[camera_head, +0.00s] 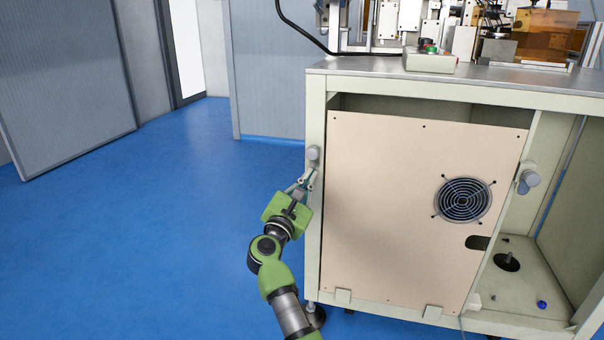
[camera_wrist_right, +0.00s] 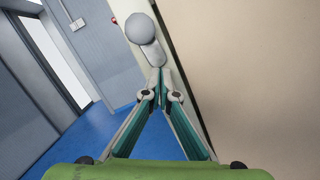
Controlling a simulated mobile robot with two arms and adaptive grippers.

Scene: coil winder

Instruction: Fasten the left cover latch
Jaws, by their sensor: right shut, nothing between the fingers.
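The left cover latch (camera_head: 313,154), a small grey knob on a short arm, sits on the cabinet's left post, beside the cover's left edge. In the right wrist view, its round knob (camera_wrist_right: 139,27) is up and its arm runs down toward the fingertips. My right gripper (camera_head: 311,176) is shut and empty just below the latch. Its fingertips (camera_wrist_right: 159,82) meet near the lower end of the latch arm; I cannot tell whether they touch it. The beige cover (camera_head: 390,200) stands in the cabinet opening. My left gripper is not in view.
A second latch (camera_head: 528,179) is on the right of the cover. The cabinet (camera_head: 570,105) is open above the cover and to its right. A control box (camera_head: 430,62) stands on top. Blue floor (camera_head: 160,230) is clear to the left.

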